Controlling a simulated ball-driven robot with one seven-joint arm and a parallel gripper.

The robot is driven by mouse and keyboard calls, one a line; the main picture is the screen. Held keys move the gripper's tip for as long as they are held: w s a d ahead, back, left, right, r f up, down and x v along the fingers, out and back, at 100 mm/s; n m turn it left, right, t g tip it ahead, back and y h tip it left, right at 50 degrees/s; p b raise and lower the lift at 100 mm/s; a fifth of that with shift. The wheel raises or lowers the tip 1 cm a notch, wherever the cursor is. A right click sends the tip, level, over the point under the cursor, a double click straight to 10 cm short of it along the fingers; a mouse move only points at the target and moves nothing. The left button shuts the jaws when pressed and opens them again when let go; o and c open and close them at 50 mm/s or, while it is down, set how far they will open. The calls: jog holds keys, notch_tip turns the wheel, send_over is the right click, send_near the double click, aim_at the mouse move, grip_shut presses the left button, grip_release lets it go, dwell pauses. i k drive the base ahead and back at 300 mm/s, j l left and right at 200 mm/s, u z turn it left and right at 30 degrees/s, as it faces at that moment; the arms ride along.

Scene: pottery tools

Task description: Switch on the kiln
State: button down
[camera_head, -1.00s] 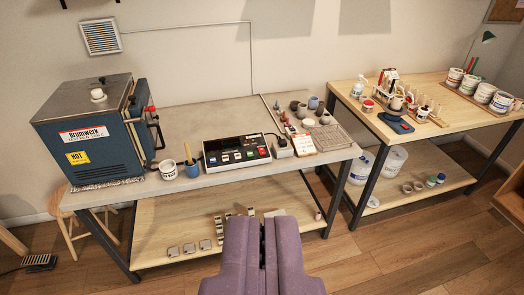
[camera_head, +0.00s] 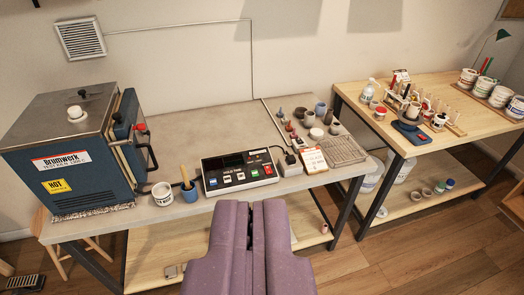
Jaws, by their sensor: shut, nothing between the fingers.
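The blue kiln (camera_head: 75,150) with a grey top stands at the left end of the grey-topped table. It carries a "Bromwerk" label and a yellow "HOT" sticker. A latch with a red knob and a black handle are on its right side. A control box (camera_head: 238,172) with a dark display and several coloured buttons, including a green and a red one, lies on the table right of the kiln. My purple gripper (camera_head: 257,207) is shut and empty. In the picture it lies just below the control box's front edge, apart from it.
A paper card (camera_head: 312,159), a wire rack (camera_head: 344,150) and small pots lie to the right. A second wooden table (camera_head: 440,138) holds jars and brushes.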

aim_at(267, 169)
jog(key=i+l, duration=0.1)
jog(key=i, duration=0.45)
jog(key=i+l, duration=0.15)
jog(key=i, duration=0.45)
jog(key=i+l, duration=0.1)
jog(key=i, duration=0.45)
jog(key=i+l, duration=0.5)
